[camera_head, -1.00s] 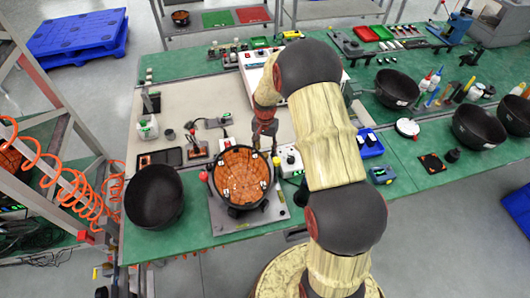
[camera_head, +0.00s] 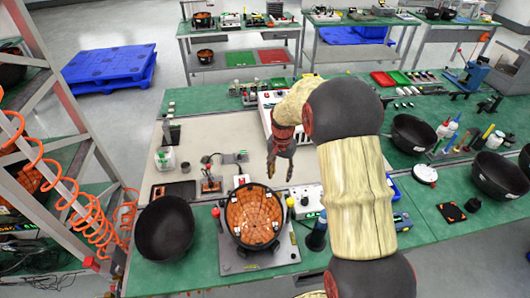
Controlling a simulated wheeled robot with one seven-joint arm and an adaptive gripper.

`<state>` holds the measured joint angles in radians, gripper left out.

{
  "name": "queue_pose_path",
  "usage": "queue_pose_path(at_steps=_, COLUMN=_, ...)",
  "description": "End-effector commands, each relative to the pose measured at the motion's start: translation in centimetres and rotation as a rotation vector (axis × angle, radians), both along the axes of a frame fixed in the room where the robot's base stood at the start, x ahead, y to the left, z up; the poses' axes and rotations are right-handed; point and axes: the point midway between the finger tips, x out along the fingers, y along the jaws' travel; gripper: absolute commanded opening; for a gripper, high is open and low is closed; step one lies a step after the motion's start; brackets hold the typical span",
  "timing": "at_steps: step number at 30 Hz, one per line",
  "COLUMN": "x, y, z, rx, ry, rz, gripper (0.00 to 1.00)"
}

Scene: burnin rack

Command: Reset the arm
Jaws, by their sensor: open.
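My gripper (camera_head: 280,165) hangs over the beige mat, above and right of the round orange-lined bowl. Its fingers are open, point downward and hold nothing. My arm comes up from the bottom right and bends over toward the mat. The bowl (camera_head: 254,215), black outside with an orange inside and small white pieces, sits on a grey plate fixture (camera_head: 236,264) on the green bench. My gripper is apart from it.
An empty black bowl (camera_head: 164,228) stands left of the fixture. More black bowls (camera_head: 411,135) stand at the right. A rack with orange coiled hoses (camera_head: 75,205) is at the left. The beige mat (camera_head: 240,131) has free room at the back.

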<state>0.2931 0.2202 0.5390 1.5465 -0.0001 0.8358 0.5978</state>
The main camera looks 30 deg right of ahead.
Motion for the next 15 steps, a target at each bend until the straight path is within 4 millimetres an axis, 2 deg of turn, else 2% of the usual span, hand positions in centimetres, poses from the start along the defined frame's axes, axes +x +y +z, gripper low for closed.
queue_pose_path(at_steps=5, x=0.0, y=0.0, z=0.1, rx=0.0, ry=-0.001, rz=0.002, gripper=0.4)
queue_pose_path(at_steps=8, x=-0.2, y=0.5, z=1.4, rx=-0.004, ry=-0.015, rz=0.023, gripper=0.4)
queue_pose_path(at_steps=11, x=-0.9, y=1.9, z=4.4, rx=-0.015, ry=-0.047, rz=0.077, gripper=0.4)
queue_pose_path(at_steps=15, x=-3.3, y=4.6, z=9.9, rx=-0.036, ry=-0.109, rz=0.192, gripper=0.4)
